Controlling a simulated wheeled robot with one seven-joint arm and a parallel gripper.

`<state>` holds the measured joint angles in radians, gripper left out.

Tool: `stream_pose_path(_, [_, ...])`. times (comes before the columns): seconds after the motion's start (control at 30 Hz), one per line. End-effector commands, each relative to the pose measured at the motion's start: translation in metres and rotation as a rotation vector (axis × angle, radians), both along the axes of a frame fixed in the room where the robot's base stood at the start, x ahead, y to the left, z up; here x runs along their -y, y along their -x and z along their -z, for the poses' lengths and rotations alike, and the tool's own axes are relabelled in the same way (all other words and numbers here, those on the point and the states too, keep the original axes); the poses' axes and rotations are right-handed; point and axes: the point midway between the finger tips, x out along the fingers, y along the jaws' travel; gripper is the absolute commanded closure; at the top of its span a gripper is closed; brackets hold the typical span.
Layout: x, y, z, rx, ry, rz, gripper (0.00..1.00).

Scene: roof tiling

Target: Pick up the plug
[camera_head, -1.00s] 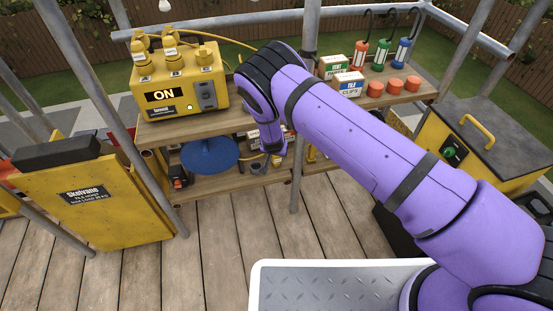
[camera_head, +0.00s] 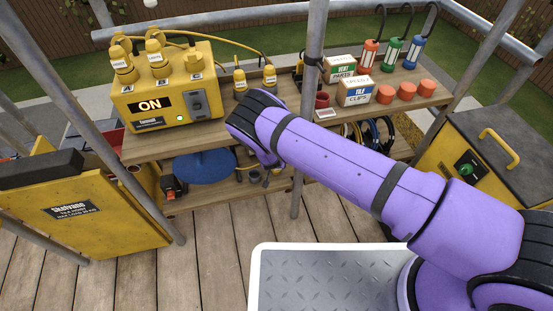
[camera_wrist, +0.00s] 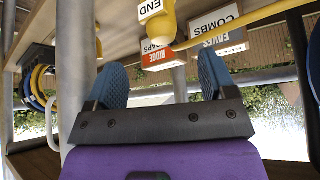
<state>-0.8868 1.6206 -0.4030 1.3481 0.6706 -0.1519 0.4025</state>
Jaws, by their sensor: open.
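In the head view, several yellow plugs (camera_head: 122,65) sit on the yellow power box (camera_head: 160,122), which reads ON. Two more yellow plugs (camera_head: 240,84) stand on the top shelf right of the box. In the wrist view, a yellow plug (camera_wrist: 155,27) with a white label reading END and a yellow cable shows beyond the fingertips, near the top edge. My gripper (camera_wrist: 163,68) is open and empty, its two blue-padded fingers apart, with the plug ahead of the gap. In the head view my own arm hides most of the gripper.
The wooden shelf (camera_head: 440,100) also holds white cartons (camera_head: 354,92), orange caps (camera_head: 407,91) and several small lamps (camera_head: 370,52). A grey pole (camera_head: 309,60) stands close by my arm. A blue disc (camera_head: 205,166) lies on the lower shelf. A yellow cabinet (camera_head: 480,150) stands at right.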

Motion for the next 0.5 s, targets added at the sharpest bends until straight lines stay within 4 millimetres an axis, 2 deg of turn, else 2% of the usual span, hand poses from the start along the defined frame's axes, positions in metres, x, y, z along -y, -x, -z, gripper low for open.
stream_pose_path(0.5, [0.004,-0.027,0.045,0.001,0.001,-0.002,0.23])
